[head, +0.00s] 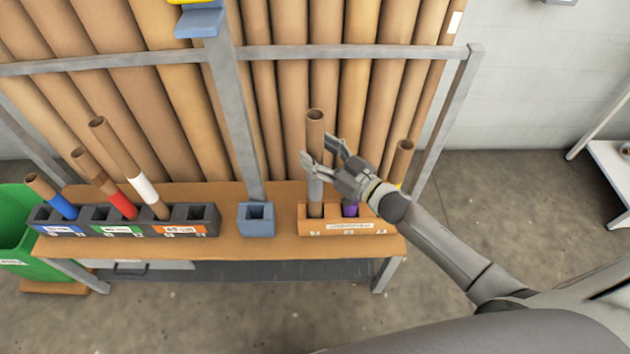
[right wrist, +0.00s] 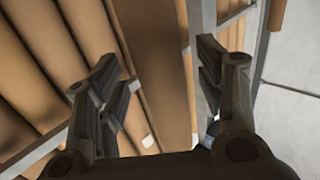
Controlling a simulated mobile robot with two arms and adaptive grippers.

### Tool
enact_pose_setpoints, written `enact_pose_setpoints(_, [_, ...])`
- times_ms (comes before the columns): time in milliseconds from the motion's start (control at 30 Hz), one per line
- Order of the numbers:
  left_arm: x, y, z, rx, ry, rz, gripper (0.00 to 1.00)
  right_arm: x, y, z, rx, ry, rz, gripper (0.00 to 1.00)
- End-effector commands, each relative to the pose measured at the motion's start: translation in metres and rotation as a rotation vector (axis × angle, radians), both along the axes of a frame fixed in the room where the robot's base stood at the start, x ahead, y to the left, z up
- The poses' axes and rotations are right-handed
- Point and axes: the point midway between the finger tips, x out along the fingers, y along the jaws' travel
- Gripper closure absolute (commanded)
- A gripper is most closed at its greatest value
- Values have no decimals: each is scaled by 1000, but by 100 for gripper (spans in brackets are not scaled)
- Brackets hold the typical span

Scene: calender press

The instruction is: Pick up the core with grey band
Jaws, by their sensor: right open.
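The core with grey band (head: 316,128) is a brown tube standing upright in the left slot of the orange holder (head: 305,226). Its grey band shows below my right gripper. My right gripper (head: 317,148) is open at the core's upper part, with a finger to either side of it in the head view. In the right wrist view a brown tube, seemingly this core (right wrist: 155,60), runs between the spread fingers of my right gripper (right wrist: 160,80). I cannot tell whether either finger touches it. My left gripper is not in view.
A purple-banded core (head: 350,209) and a yellow-banded core (head: 403,158) share the orange holder, partly behind my right gripper and arm. A dark holder (head: 187,228) with blue, red and white banded cores stands left. An empty blue-grey socket (head: 256,222) lies between.

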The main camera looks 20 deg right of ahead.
Motion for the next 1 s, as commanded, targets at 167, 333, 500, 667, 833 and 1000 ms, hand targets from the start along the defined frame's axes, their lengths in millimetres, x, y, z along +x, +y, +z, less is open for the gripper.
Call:
enact_pose_setpoints(167, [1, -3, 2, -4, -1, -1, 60, 14, 8, 0, 1, 0, 0, 38])
enact_pose_setpoints(333, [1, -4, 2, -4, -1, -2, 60, 15, 9, 0, 1, 0, 1, 38])
enact_pose_setpoints(500, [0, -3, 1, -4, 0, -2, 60, 15, 9, 0, 0, 0, 1, 48])
enact_pose_setpoints(667, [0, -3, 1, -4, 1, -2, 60, 15, 9, 0, 0, 0, 1, 68])
enact_pose_setpoints(833, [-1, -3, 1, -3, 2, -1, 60, 15, 9, 0, 0, 0, 1, 90])
enact_pose_setpoints(1000, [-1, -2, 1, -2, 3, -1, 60, 15, 9, 1, 1, -2, 1, 100])
